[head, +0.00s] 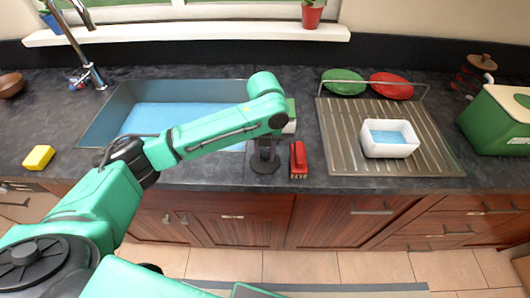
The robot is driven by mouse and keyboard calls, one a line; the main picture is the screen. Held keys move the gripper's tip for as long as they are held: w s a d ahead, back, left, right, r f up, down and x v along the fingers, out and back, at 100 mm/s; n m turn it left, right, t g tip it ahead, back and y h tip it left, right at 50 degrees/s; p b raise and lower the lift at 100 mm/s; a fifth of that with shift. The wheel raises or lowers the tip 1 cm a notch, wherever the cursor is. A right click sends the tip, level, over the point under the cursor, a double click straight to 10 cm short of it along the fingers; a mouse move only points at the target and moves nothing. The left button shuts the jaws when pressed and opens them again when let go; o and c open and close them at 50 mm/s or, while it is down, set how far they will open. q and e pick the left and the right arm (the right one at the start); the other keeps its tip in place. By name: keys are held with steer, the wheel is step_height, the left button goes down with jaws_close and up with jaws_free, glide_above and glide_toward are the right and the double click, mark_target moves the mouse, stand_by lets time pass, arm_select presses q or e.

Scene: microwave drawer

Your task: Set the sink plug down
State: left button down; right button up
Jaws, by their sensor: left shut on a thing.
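The sink plug (264,166) shows as a dark round disc at the counter's front edge, right of the sink. My left gripper (265,156) points down over it and is shut on it. The disc looks to be at or just above the counter; I cannot tell if it touches. The gripper and wrist hide its upper part. The sink (95,128) holds blue water, and my left arm crosses in front of it. My right gripper is not in view.
A pale green-and-white item (290,118) is partly hidden behind my wrist. A white tub (388,150) stands on the metal drainboard (340,150). A yellow sponge (38,157) lies left on the counter.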

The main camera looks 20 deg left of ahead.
mark_target(265, 153)
arm_select(q)
steer(key=c, duration=0.6)
jaws_free()
steer(key=shift+f, duration=0.1)
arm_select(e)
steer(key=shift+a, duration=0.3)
arm_select(q)
steer(key=shift+r, duration=0.55)
step_height(265, 153, up, 11)
steer(key=shift+r+b, duration=0.15)
steer(key=shift+b, duration=0.45)
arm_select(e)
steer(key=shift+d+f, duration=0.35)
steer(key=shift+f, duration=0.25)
